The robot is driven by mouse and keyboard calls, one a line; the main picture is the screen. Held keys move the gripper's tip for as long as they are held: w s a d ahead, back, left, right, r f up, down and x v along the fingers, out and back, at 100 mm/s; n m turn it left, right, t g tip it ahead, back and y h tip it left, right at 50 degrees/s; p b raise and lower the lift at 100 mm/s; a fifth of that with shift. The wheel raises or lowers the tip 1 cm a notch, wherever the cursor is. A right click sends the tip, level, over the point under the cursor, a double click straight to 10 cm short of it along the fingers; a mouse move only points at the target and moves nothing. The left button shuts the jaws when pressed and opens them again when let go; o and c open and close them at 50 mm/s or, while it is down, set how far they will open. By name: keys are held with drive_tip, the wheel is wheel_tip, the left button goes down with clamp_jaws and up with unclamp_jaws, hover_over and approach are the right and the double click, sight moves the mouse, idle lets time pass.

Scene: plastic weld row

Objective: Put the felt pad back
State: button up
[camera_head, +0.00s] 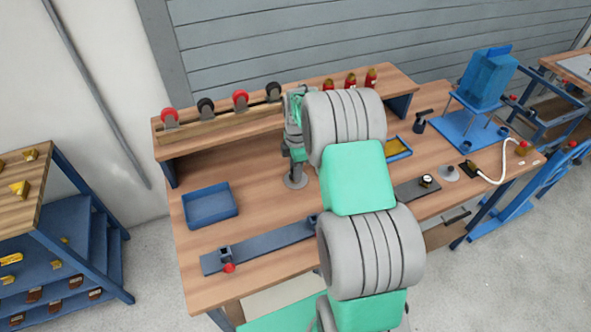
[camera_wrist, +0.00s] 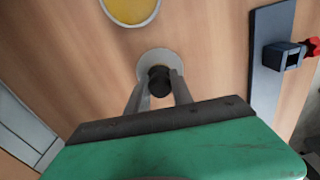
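A round pale grey pad with a dark knob, which looks like the felt pad (camera_wrist: 155,57), is at the fingertips in the wrist view. In the head view the pad (camera_head: 296,181) is under my gripper, at or very near the bench top. My gripper (camera_wrist: 160,80) points down, with one finger on each side of the knob. The knob fills the space between the fingertips, with no gap visible. A yellow disc with a grey rim (camera_wrist: 130,8) lies just beyond the pad in the wrist view. My arm hides part of the bench.
A blue tray (camera_head: 188,211) stands left of my gripper. A dark strip with clamps (camera_head: 265,243) lies along the front. A shelf (camera_head: 220,133) with red and black rollers runs behind. Bare bench lies around the pad.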

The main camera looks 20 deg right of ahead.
drive_tip(key=o, duration=0.4)
drive_tip(key=shift+r, duration=0.5)
drive_tip(key=s+a+r+m+b, duration=0.1)
drive_tip(key=s+a+r+m, duration=0.1)
drive_tip(key=r, duration=0.6)
drive_tip(key=s+a+r+m+b, duration=0.1)
drive_tip(key=s+a+r+m, duration=0.1)
drive_tip(key=r, duration=0.6)
drive_tip(key=s+a+m+t, duration=0.1)
drive_tip(key=s+a+m, duration=0.2)
drive_tip(key=s+m, duration=0.3)
drive_tip(key=s+a+m+t, duration=0.2)
drive_tip(key=s+a+m, duration=0.2)
drive_tip(key=s, duration=0.8)
drive_tip(key=m, duration=0.2)
drive_tip(key=shift+a+m+t, duration=0.3)
drive_tip(key=shift+m, duration=0.1)
